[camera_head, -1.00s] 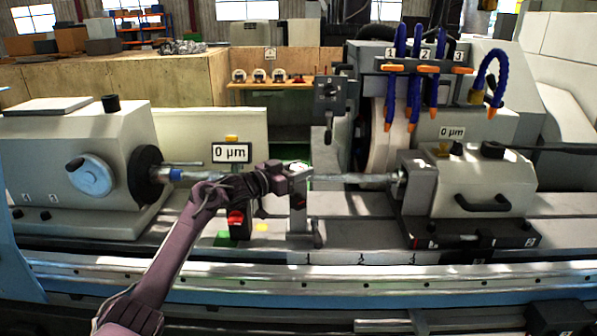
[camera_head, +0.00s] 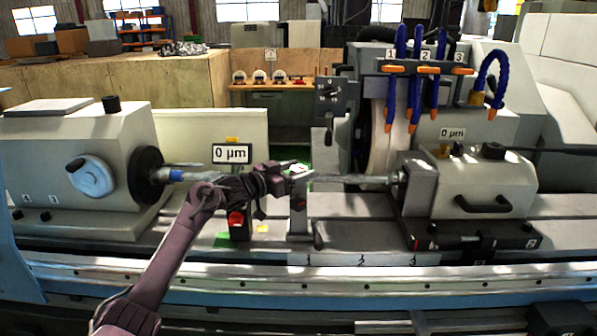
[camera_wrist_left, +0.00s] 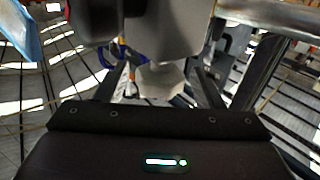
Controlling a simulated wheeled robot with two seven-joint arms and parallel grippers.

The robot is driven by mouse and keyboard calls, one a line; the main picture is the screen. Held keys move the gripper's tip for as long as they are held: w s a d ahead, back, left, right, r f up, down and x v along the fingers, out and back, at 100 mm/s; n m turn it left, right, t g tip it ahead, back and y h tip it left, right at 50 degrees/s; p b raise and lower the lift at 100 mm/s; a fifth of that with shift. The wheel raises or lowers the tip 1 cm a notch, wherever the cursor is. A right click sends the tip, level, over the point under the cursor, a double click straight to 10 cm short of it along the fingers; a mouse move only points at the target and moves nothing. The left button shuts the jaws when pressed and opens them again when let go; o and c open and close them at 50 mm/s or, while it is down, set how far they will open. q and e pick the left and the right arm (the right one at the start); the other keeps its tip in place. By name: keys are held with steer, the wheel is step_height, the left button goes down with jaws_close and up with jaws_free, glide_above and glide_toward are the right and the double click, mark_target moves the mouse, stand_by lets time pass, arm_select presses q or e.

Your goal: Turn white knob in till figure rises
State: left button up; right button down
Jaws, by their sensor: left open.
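The white knob (camera_wrist_left: 160,78) is faceted and sits between the two fingers of my left gripper (camera_wrist_left: 160,88) in the left wrist view. The fingers stand apart on either side of it, and a gap shows at each side. In the head view my left gripper (camera_head: 287,174) is at the steady post in the middle of the machine, and a small white part (camera_head: 299,168) shows at its tip. A display (camera_head: 232,153) left of the gripper reads 0 µm. A second display (camera_head: 452,133) on the right headstock also reads 0 µm. My right gripper is not in view.
A long metal shaft (camera_head: 350,179) runs between the left workhead (camera_head: 75,165) and the right tailstock (camera_head: 480,182), close to the gripper. A red button (camera_head: 236,218) is below the left display. Blue coolant hoses (camera_head: 415,75) hang over the grinding wheel.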

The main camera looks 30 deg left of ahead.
mark_target(292, 173)
arm_select(q)
steer(key=b+v, duration=0.2)
steer(key=v, duration=0.4)
steer(key=shift+s+f, duration=0.15)
steer(key=shift+s, duration=0.05)
steer(key=shift+s+a, duration=0.15)
steer(key=shift+s, duration=0.3)
stand_by(1.1)
